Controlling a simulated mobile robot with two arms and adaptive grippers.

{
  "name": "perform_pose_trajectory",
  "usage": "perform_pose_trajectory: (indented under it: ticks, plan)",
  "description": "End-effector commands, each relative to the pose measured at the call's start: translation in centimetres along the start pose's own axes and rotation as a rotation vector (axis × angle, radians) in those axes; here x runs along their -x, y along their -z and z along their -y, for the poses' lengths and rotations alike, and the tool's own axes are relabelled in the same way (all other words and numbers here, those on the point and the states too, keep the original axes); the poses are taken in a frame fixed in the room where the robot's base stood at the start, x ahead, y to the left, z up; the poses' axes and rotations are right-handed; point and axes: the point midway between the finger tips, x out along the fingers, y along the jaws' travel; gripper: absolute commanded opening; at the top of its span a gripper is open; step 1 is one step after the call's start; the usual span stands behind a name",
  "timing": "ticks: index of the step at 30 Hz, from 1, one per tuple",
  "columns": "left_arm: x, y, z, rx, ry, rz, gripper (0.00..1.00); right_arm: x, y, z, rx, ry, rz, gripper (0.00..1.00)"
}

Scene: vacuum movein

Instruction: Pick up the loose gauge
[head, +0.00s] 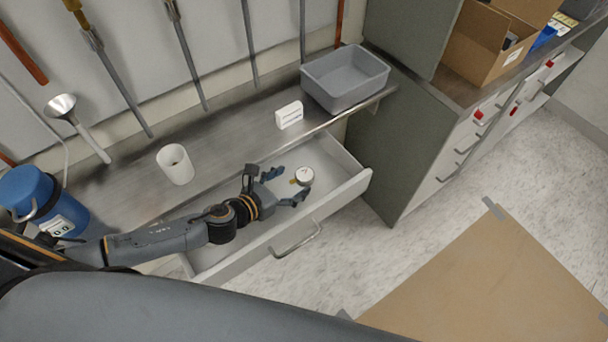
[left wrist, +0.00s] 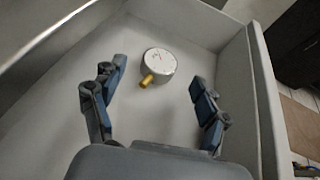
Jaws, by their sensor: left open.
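The loose gauge (head: 304,175) is a small round dial with a white face and a brass stem. It lies in the open drawer (head: 346,192) below the steel counter. In the left wrist view the gauge (left wrist: 158,63) lies on the drawer floor, with its brass stem pointing toward my gripper. My left gripper (head: 285,187) is open and reaches into the drawer, close to the gauge. In the left wrist view its fingers (left wrist: 160,80) are spread, with the gauge ahead between them and apart from both. My right gripper does not show.
On the steel counter (head: 130,190) stand a white cup (head: 175,164), a small white box (head: 289,115) and a grey bin (head: 345,77). A blue container (head: 42,196) is at the left. The drawer walls (left wrist: 262,100) surround my gripper. A cardboard box (head: 484,45) is at the right.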

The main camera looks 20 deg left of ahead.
Motion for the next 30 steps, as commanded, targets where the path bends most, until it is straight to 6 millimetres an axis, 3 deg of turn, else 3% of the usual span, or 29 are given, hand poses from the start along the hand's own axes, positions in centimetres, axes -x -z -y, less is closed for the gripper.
perform_pose_trajectory:
  ticks: [7,16,17,25,30]
  plan:
    - [-3.6,0.5,0.1,0.000,-0.001,0.002,0.74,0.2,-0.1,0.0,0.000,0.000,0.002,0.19]
    - [-4.3,0.6,0.1,-0.001,0.000,0.000,0.74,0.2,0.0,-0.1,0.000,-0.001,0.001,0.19]
    - [-4.3,0.6,0.1,-0.001,0.000,0.000,0.72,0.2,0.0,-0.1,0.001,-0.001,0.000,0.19]
    - [-4.2,0.6,0.1,0.000,0.000,0.000,0.17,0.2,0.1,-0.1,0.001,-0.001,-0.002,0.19]
    - [-4.2,0.5,0.1,0.000,0.000,0.001,0.13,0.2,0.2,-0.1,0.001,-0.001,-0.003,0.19]
